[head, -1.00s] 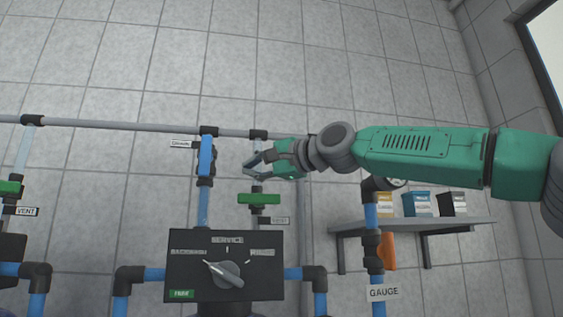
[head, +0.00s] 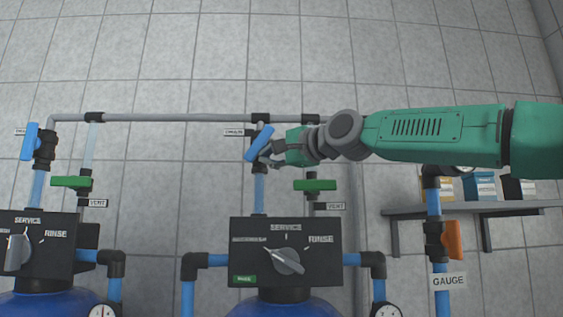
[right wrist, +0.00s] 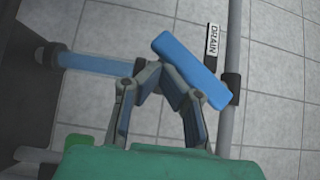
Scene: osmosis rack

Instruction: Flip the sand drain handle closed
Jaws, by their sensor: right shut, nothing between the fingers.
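The blue drain handle (head: 259,143) sits on the vertical pipe above the middle control box, beside a small label. It is tilted, its top leaning right. In the right wrist view the handle (right wrist: 189,66) lies slanted next to the DRAIN label (right wrist: 212,45). My right gripper (head: 266,159) is shut and empty, its tips at the handle's lower part. My left gripper is not in view.
A green vent handle (head: 315,185) is just right of the drain pipe. The control box (head: 285,250) with its selector knob is below. Another blue handle (head: 30,141) is at the far left. An orange handle (head: 453,240) and a shelf (head: 490,207) are at the right.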

